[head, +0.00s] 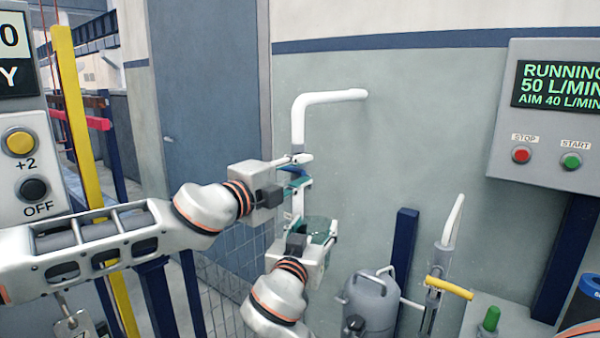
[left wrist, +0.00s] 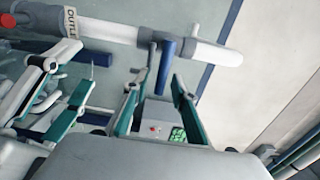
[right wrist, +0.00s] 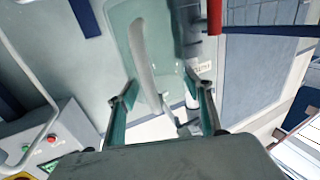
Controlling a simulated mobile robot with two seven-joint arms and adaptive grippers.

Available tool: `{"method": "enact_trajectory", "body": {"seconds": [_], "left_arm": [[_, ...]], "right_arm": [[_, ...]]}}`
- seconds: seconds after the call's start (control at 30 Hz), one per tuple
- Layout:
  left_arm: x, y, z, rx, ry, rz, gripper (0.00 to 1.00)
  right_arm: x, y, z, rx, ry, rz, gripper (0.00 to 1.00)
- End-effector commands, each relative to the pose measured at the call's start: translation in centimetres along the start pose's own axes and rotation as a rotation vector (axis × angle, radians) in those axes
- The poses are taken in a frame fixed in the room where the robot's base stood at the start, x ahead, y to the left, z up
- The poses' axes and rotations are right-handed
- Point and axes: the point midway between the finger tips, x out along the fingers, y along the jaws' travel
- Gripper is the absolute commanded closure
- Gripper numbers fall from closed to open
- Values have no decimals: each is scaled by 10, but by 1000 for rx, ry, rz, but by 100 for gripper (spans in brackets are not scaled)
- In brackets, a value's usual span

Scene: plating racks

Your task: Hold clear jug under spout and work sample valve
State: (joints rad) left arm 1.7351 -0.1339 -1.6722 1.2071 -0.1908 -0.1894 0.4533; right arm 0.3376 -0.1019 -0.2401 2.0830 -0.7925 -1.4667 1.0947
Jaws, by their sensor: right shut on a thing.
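A white pipe (head: 299,120) comes out of the wall and bends down. A blue valve handle (head: 292,171) sits at its lower part and shows in the left wrist view (left wrist: 165,66). My left gripper (head: 288,165) has its fingers apart around the blue handle, with a gap visible in the left wrist view (left wrist: 160,88). My right gripper (head: 312,245) is below it, shut on the clear jug (head: 322,227). The jug, greenish and see-through, fills the space between the fingers in the right wrist view (right wrist: 150,40). Any contents are hard to tell.
A control panel (head: 550,110) at right reads RUNNING, 50 L/MIN, AIM 40 L/MIN, with a red stop button (head: 521,155) and green start button (head: 571,161). A grey tank (head: 370,305) and yellow-handled fitting (head: 449,288) stand low right. A yellow post (head: 75,110) is at left.

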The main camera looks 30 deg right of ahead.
Motion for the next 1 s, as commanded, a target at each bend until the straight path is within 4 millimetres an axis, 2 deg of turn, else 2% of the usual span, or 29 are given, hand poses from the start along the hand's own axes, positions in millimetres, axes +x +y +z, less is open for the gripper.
{"method": "enact_trajectory", "body": {"seconds": [0.03, 0.07, 0.13, 0.17, 0.47, 0.8, 1.0], "left_arm": [[0, 0, 0, 0, 0, 0, 74], [0, 0, 0, 0, 0, 0, 79], [0, 0, 0, 0, 0, 0, 97], [0, 0, 0, 0, 0, 0, 100], [0, 3, 0, 42, 0, 0, 100], [0, 19, 4, 368, -1, 1, 100], [0, 22, 5, 453, 0, 1, 100]], "right_arm": [[0, 0, 0, 0, 0, 0, 83], [0, 0, 0, 1, 0, 0, 83], [0, 0, 0, 1, 0, 0, 83], [0, 0, 0, 1, 0, 0, 83], [0, 0, 0, 1, 0, 0, 83], [0, 0, 0, 0, 0, 0, 83], [0, 0, 0, 0, 0, 0, 83]]}}
